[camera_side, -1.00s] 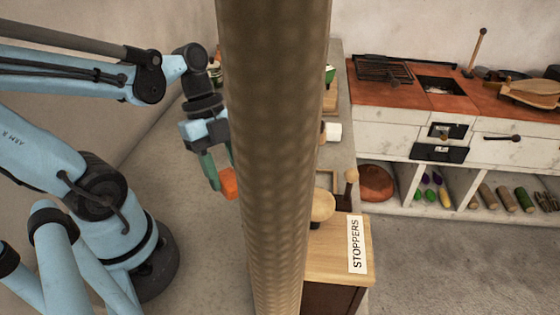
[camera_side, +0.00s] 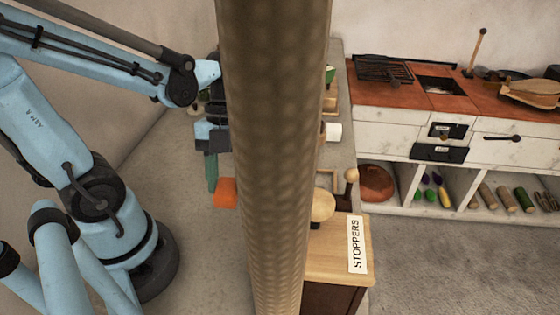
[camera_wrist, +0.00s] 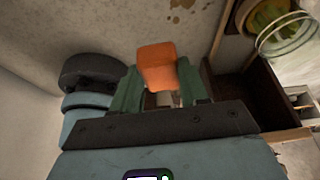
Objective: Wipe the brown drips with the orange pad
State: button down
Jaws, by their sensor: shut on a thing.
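The orange pad (camera_side: 225,193) is held at the lower end of my gripper (camera_side: 214,172), above the grey counter. In the wrist view the pad (camera_wrist: 157,66) sits between the two green fingers of my gripper (camera_wrist: 160,85), which are shut on it. Brown drips (camera_wrist: 178,8) show as small blotches on the pale counter at the top edge of the wrist view, beyond the pad and apart from it in the picture. In the side view I cannot see the drips; a thick brown post (camera_side: 272,160) blocks the middle.
A wooden box labelled STOPPERS (camera_side: 322,255) stands at the counter's right side. In the wrist view, a dark open box (camera_wrist: 262,98) and a clear round glass rim (camera_wrist: 288,38) lie to the right. Bare counter (camera_side: 195,245) shows beside my arm's base.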

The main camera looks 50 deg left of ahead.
jog(key=shift+f+m, duration=0.2)
jog(key=shift+m, duration=0.1)
jog(key=shift+w+f, duration=0.1)
jog(key=shift+f, duration=3.75)
jog(key=shift+w+d+r, duration=0.15)
jog(key=shift+w+d, duration=0.05)
jog(key=shift+d, duration=0.1)
jog(key=shift+w+d, duration=0.25)
jog(key=shift+w, duration=0.05)
jog(key=shift+w+d, duration=2.1)
jog(key=shift+d, duration=0.1)
jog(key=shift+s+a, duration=2.65)
jog(key=shift+a, duration=0.1)
jog(key=shift+w+a, duration=0.15)
jog(key=shift+w, duration=0.1)
jog(key=shift+w+d, duration=2.55)
jog(key=shift+d, duration=0.15)
jog(key=shift+s+a, duration=2.7)
jog(key=shift+a, duration=0.05)
jog(key=shift+d+r, duration=0.1)
jog(key=shift+r, duration=3.8)
jog(key=shift+r, duration=0.15)
